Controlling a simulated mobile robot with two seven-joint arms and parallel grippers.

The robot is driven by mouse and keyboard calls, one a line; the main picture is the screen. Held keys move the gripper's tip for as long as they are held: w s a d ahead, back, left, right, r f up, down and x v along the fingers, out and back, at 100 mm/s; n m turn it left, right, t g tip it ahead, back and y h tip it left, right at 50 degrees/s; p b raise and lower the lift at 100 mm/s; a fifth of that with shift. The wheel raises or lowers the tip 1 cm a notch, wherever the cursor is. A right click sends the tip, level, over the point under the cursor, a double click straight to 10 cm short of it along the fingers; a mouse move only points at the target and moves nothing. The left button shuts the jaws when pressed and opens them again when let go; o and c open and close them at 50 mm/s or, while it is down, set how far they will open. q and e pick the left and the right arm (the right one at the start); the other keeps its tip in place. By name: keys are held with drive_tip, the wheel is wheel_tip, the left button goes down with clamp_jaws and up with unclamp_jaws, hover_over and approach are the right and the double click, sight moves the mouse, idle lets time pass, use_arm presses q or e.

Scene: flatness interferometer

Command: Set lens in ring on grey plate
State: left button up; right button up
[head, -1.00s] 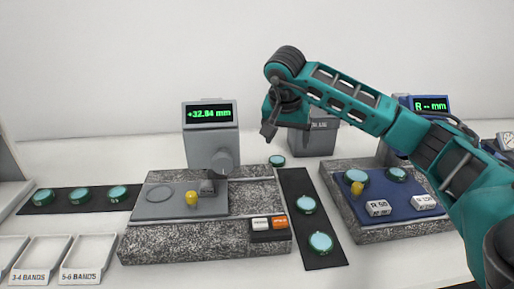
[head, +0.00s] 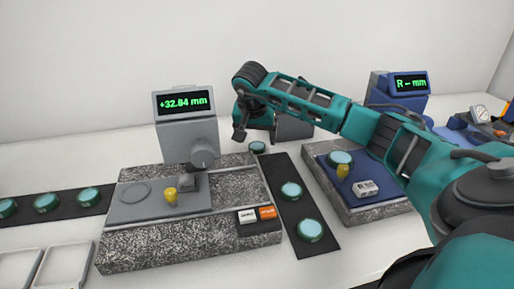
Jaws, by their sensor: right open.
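The grey plate (head: 158,208) lies on the granite base of the left instrument, with an outlined ring (head: 134,193) at its left that holds no lens. A teal-rimmed lens (head: 257,147) sits at the far end of the dark strip, behind the granite base's right corner. My right gripper (head: 255,136) is open and empty just above this lens, fingers pointing down; I cannot tell whether they touch it. Two more lenses, one middle (head: 291,190) and one near (head: 309,230), lie on the dark strip (head: 277,171). My left gripper is out of view.
A yellow knob (head: 170,196) and a small grey block stand on the plate, under the grey readout head (head: 188,145) showing +32.84 mm. Several lenses lie on a left strip (head: 24,209). A blue-topped instrument (head: 330,178) stands right, partly behind my arm.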

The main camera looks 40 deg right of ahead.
sight(257, 145)
drive_tip(key=x, duration=0.3)
drive_tip(key=shift+w+d+f, duration=0.1)
drive_tip(key=shift+w+f, duration=0.1)
drive_tip(key=shift+w, duration=0.05)
drive_tip(key=c, duration=1.2)
wheel_tip(257, 145, up, 20)
drive_tip(key=shift+p, duration=0.95)
drive_tip(key=shift+c, duration=0.2)
